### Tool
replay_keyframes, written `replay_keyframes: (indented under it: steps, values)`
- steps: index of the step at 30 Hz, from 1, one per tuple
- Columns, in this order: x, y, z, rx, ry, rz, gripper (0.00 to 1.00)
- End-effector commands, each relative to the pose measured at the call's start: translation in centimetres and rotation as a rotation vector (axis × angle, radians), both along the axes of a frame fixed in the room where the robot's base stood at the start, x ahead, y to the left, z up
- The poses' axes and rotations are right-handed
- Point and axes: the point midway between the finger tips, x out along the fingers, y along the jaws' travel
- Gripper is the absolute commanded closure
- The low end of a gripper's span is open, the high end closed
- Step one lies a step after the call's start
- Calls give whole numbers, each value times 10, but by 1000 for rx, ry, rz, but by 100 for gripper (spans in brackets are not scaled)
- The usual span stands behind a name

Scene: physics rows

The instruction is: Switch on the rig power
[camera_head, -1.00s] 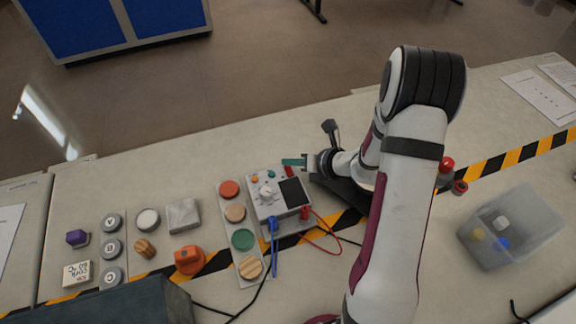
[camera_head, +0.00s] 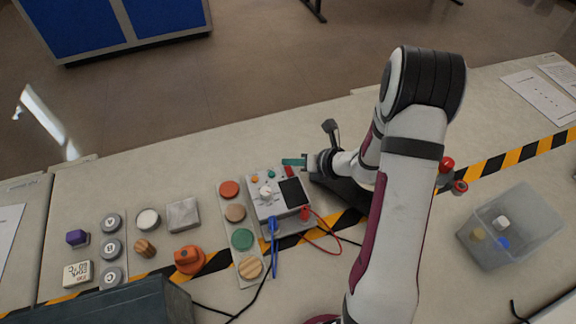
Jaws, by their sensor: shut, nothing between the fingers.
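The rig is a light grey box (camera_head: 266,209) with a dark screen (camera_head: 293,191), a white knob, small coloured buttons and red and blue plugs with leads. A red switch-like part (camera_head: 289,171) stands at its far edge, close to my gripper (camera_head: 303,163). My gripper is shut and empty, just beyond and right of the box's far edge. A teal piece (camera_head: 293,162) shows at its fingertips; I cannot tell whether it is part of the fingers. I cannot tell whether the gripper touches the box. An orange rotary knob (camera_head: 188,259) sits on the bench to the left.
A panel of round discs (camera_head: 239,240) lies left of the box. Lettered round pieces (camera_head: 111,248), a grey block (camera_head: 183,215) and a purple piece (camera_head: 77,237) lie further left. A clear bin (camera_head: 515,230) stands right. Cables cross the front.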

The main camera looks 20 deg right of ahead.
Motion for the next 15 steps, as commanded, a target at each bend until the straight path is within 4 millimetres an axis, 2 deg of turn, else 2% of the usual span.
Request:
replay_keyframes:
  steps: [15]
  values:
    - [1,0,-8,1,0,-1,100]
